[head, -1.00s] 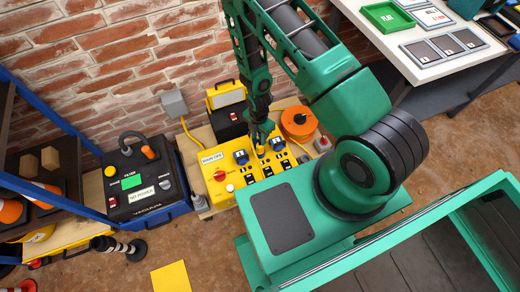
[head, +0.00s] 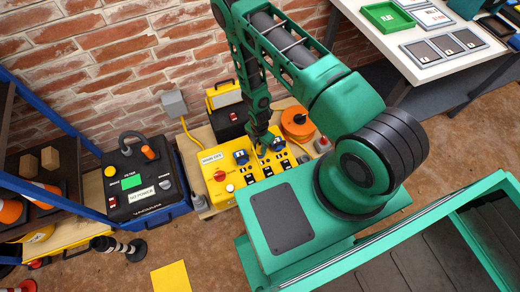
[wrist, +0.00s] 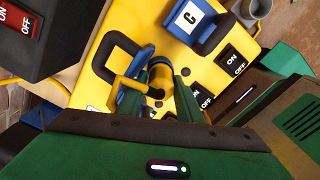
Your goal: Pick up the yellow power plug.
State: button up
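My gripper (head: 263,147) points down at the yellow switch box (head: 216,185). A small yellow piece (wrist: 131,84) lies at the left finger, beside a blue flap. It may be the yellow power plug, but I cannot tell it from the yellow box around it. In the head view the fingertips hide whatever is under them.
A blue flap marked C (wrist: 193,20) and ON/OFF switches (wrist: 232,60) stand close to the fingers. An orange cable reel (head: 298,122) is to the right. A black unit (head: 140,180) stands to the left. A brick wall (head: 100,60) is behind.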

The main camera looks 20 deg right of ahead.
jog(key=c, duration=0.7)
jog(key=shift+r, duration=0.1)
jog(key=shift+c, duration=0.2)
jog(key=shift+r, duration=4.95)
